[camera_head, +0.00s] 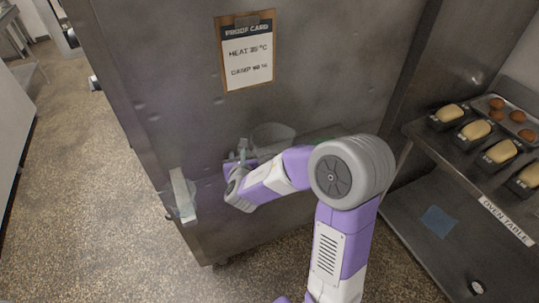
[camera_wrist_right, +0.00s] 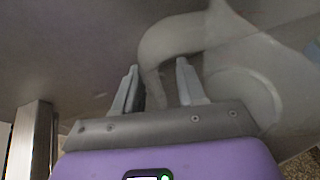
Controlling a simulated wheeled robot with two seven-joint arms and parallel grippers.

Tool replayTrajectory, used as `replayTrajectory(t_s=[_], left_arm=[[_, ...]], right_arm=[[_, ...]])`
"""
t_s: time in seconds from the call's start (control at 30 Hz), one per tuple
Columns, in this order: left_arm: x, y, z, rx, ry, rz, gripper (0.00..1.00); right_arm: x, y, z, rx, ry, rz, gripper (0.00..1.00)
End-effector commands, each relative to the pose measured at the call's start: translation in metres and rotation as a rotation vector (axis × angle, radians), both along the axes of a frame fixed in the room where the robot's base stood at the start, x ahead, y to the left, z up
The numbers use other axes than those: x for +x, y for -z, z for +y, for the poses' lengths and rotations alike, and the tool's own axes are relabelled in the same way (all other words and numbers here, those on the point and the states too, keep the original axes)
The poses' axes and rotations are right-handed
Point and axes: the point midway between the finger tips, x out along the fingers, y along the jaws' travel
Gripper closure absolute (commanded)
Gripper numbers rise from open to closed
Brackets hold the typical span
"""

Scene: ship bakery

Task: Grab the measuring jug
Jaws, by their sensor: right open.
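The measuring jug (camera_head: 272,134) is a pale, see-through vessel against the front of the steel cabinet, partly hidden behind my right arm. In the right wrist view the jug (camera_wrist_right: 245,75) fills the right side, with its curved handle (camera_wrist_right: 165,42) reaching left. My right gripper (camera_head: 243,150) is at the jug's left side. In the wrist view the right gripper (camera_wrist_right: 158,66) is open, with the lower part of the handle between its fingertips. I cannot tell whether either finger touches it. My left gripper is not in view.
The steel cabinet (camera_head: 180,80) carries a proof card (camera_head: 247,55) and an upright door handle (camera_head: 183,193) left of my gripper. At right, the oven table (camera_head: 440,150) holds several loaf tins and a bun tray (camera_head: 495,100). Speckled floor (camera_head: 80,200) is clear at left.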

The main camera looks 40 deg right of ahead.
Motion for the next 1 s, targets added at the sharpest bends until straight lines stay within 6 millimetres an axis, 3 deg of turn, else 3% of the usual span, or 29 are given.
replayTrajectory(t_s=[0.03,0.3,1.0], left_arm=[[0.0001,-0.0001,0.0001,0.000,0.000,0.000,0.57],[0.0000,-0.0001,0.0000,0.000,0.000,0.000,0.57],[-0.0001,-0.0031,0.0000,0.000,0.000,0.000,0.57]], right_arm=[[-0.0001,-0.0002,0.0001,0.000,0.000,0.000,0.63],[-0.0003,-0.0002,0.0002,0.000,0.000,0.000,1.00],[0.0000,-0.0092,0.0002,-0.001,0.000,-0.004,1.00]])
